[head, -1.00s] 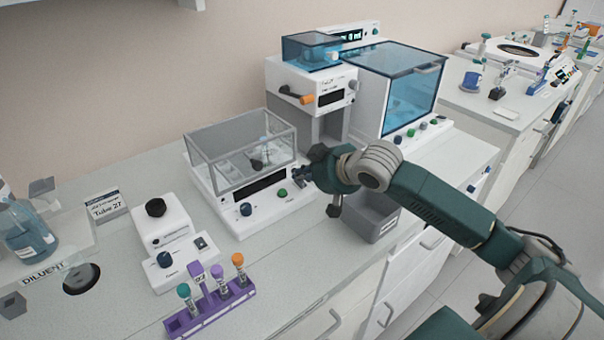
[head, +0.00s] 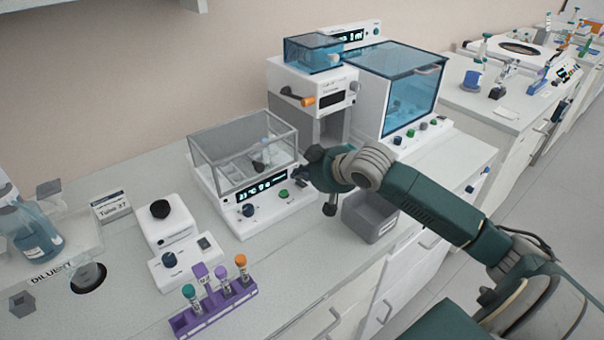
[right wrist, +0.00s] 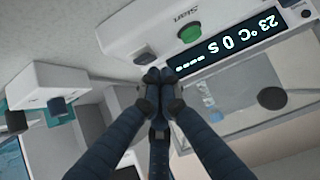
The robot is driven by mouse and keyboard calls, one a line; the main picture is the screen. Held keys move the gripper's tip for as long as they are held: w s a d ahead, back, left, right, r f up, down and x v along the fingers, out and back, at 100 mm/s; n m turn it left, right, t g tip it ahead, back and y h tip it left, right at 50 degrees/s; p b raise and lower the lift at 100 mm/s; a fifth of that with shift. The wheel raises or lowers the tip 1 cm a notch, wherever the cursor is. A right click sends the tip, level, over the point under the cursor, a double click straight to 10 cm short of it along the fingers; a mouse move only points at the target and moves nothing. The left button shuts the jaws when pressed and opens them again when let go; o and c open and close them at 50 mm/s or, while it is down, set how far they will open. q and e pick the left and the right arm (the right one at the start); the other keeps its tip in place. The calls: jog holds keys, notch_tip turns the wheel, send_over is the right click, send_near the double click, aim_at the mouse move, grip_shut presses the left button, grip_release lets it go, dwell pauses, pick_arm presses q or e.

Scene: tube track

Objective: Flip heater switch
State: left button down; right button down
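The heater (head: 240,213) is a white unit with a clear box on top, on the bench at the middle. Its display (head: 258,190) is lit, and the wrist view shows the display (right wrist: 226,46) upside down, reading 23 °C and 0 S. My right gripper (head: 303,182) is at the heater's right side. In the wrist view the gripper (right wrist: 160,76) has its fingertips together at the heater's edge, with nothing seen between them. I cannot make out the heater switch; the fingers may cover it. My left gripper is not in view.
A grey bin (head: 370,218) stands below my right wrist. A purple rack (head: 215,313) with several capped tubes and a small white device (head: 165,222) stand left of the heater. A white machine with a blue cover (head: 395,95) stands behind my arm.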

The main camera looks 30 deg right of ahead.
jog(key=shift+w+r, duration=0.1)
jog(key=shift+w, duration=0.25)
jog(key=shift+r+p, duration=0.4)
jog(key=shift+p, duration=0.2)
jog(key=r+p, duration=0.4)
jog(key=p, duration=0.1)
jog(key=shift+w+r, duration=0.15)
jog(key=shift+w, duration=0.15)
jog(key=shift+s+r+b, duration=0.3)
jog(key=shift+s+b, duration=0.4)
jog(key=shift+b, duration=0.15)
notch_tip(320, 180, up, 6)
jog(key=b, duration=0.1)
send_over(310, 194)
jog(key=shift+s+a+r, duration=0.1)
jog(key=shift+s+r, duration=0.05)
jog(key=shift+s, duration=0.2)
